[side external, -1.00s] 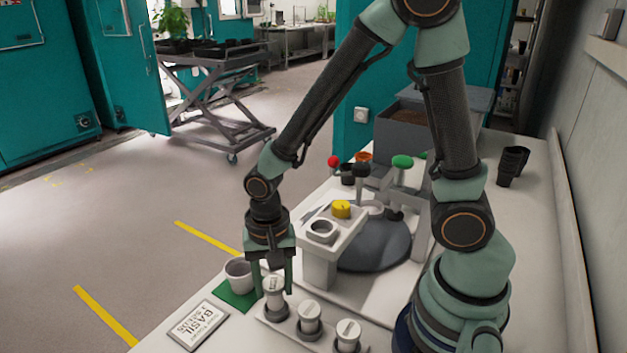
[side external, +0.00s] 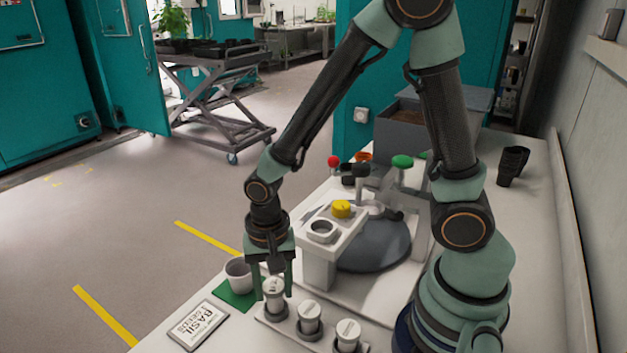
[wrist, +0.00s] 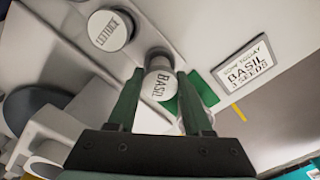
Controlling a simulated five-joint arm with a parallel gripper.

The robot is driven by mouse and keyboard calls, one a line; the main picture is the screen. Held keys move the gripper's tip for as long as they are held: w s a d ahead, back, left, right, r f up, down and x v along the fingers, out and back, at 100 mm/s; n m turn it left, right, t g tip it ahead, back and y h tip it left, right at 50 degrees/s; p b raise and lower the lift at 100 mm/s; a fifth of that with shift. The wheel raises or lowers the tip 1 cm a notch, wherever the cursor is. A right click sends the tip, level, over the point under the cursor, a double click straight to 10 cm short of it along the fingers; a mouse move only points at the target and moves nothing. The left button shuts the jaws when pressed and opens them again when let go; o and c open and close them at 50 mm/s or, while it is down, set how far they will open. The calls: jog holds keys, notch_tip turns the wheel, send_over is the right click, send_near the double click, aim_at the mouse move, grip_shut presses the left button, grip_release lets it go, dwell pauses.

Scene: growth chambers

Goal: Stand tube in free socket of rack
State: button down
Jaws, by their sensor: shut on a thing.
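A white-capped tube (side external: 274,287) stands upright between the fingers of my gripper (side external: 273,290), which is shut on it. Its cap reads "BASIL" in the wrist view (wrist: 158,84), between my two green fingers (wrist: 160,100). The tube is at the left end of the white rack (side external: 289,323). A dark ring shows beside the cap in the wrist view. I cannot tell if the tube's foot is fully seated, as its lower end is hard to see. Two other capped tubes stand in the rack, a middle one (side external: 309,317) and a right one (side external: 347,335); one reads "LETTUCE" (wrist: 108,30).
A white cup (side external: 238,272) stands on a green mat (side external: 240,298) just left of my gripper.

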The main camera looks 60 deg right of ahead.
jog(key=shift+f, duration=0.65)
jog(key=shift+c, duration=1.2)
grip_release()
jog(key=shift+r, duration=0.15)
jog(key=shift+r, duration=4.15)
